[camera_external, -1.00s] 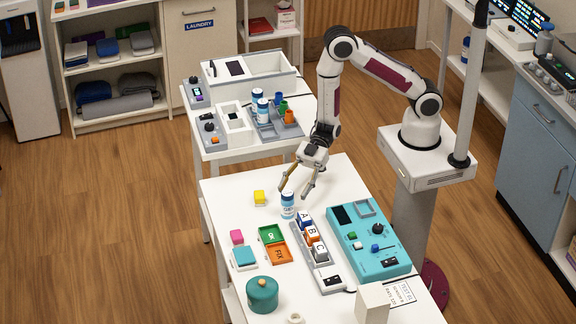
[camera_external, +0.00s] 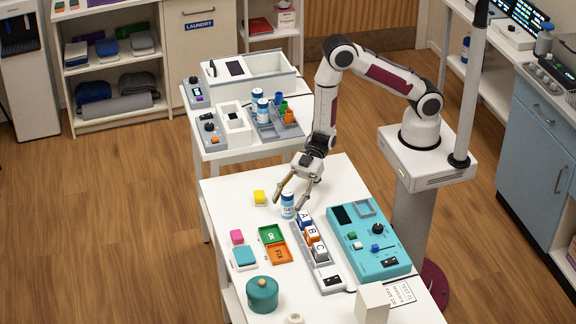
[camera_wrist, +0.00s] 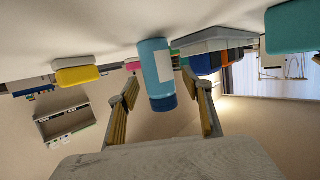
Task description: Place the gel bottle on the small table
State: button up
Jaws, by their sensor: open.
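The gel bottle (camera_external: 288,208), white-labelled with a blue cap, stands upright on the near white table (camera_external: 330,190). In the wrist view the bottle (camera_wrist: 157,72) appears inverted, light blue with a darker cap, between the spread fingers of my gripper (camera_wrist: 167,90); gaps show on both sides. The smaller white table (camera_external: 222,154) stands behind and holds a grey tray (camera_external: 268,133) with similar blue-and-white bottles and coloured cups.
A rack of lettered blocks (camera_external: 313,244) and a teal control panel (camera_external: 370,245) lie right of the bottle. A yellow block (camera_external: 260,197) is to its left. Green and orange trays (camera_external: 272,234) and a teal pot (camera_external: 262,294) are nearer the front.

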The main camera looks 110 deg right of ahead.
jog(key=shift+w+a+f, duration=0.15)
jog(key=shift+w+a, duration=0.25)
jog(key=shift+w, duration=0.05)
jog(key=c, duration=1.4)
jog(key=shift+r, duration=5)
